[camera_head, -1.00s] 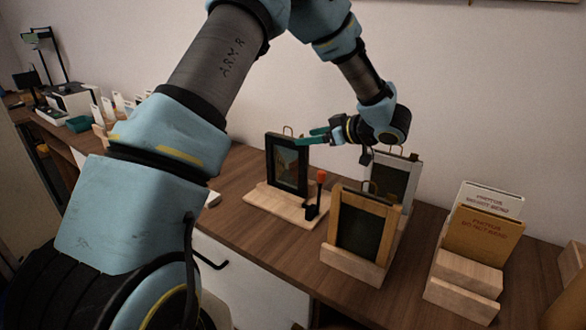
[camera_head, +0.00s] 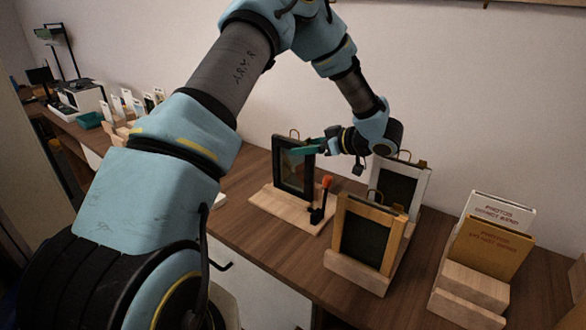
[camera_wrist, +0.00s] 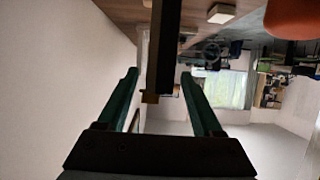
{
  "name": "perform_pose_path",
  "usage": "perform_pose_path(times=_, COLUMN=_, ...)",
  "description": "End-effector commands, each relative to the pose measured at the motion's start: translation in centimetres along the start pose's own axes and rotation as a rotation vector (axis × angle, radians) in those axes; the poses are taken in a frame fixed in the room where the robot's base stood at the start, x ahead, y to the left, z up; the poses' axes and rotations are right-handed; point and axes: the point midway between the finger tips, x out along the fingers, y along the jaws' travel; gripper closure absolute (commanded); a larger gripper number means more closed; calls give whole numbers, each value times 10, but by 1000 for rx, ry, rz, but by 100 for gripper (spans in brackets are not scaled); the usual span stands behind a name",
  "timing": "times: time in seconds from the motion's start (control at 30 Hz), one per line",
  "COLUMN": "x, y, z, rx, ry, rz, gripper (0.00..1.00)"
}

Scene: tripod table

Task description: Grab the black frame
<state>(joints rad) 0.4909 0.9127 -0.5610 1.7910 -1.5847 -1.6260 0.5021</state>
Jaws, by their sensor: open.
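The black frame (camera_head: 293,180) stands upright on a light wooden base (camera_head: 272,206) on the table, with a metal loop at its top. My gripper (camera_head: 299,149) reaches in from the right at the frame's upper part, its green fingers overlapping the frame's right edge in the head view. In the wrist view the open gripper (camera_wrist: 160,78) has a finger on each side of the dark frame edge (camera_wrist: 164,45), with gaps visible on both sides. A small brass-coloured piece shows at the edge's near end.
A black post with an orange top (camera_head: 327,182) stands at the base's right front. A wooden frame (camera_head: 340,235) and a white-edged frame (camera_head: 422,190) stand to the right. Photo boxes (camera_head: 490,240) are farther right. The wall is close behind.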

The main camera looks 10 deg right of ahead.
Motion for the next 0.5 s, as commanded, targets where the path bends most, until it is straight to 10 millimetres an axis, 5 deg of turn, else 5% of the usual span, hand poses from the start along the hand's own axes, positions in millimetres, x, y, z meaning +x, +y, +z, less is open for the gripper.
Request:
perform_pose_path(times=0.3, x=42, y=0, z=-1, rx=1, ry=1, rz=-3, gripper=32)
perform_pose_path(times=0.5, x=49, y=1, z=1, rx=0, ry=1, rz=0, gripper=32)
